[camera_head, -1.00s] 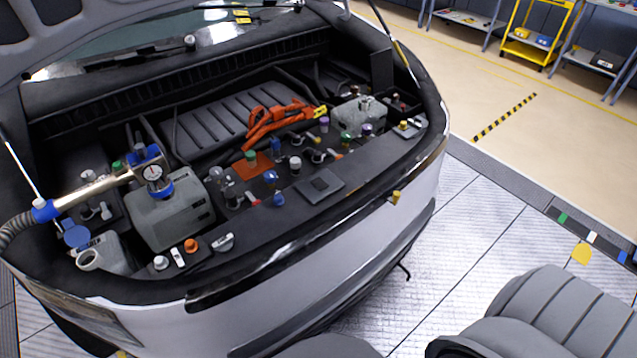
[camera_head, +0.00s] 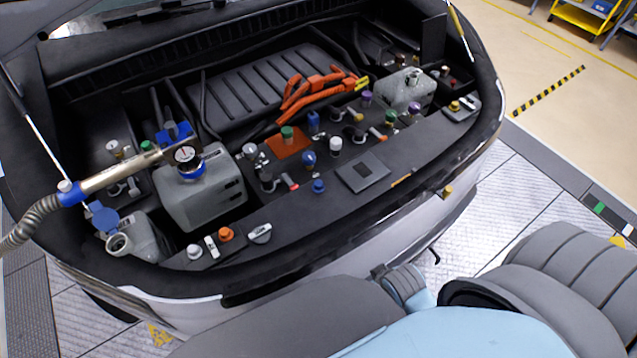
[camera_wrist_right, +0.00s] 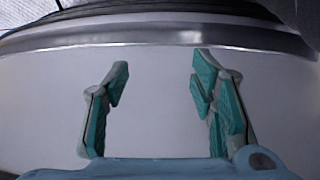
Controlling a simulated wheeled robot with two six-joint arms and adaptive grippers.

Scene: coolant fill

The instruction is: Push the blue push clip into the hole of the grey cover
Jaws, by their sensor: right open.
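A small blue clip (camera_head: 319,186) stands on the black front panel of the engine bay, just left of a dark grey rectangular plate (camera_head: 363,175), which looks like the grey cover. The clip and plate are apart. Another blue-topped part (camera_head: 308,160) stands just behind the clip. My right gripper (camera_wrist_right: 158,78) shows in the right wrist view with its teal-padded fingers wide apart and nothing between them, facing the white car bumper. The clip is not in that view. My left gripper is not in view.
Orange cables (camera_head: 315,95) and several coloured caps crowd the bay behind. The front bumper edge (camera_head: 330,270) lies before the panel. Open floor is at the right.

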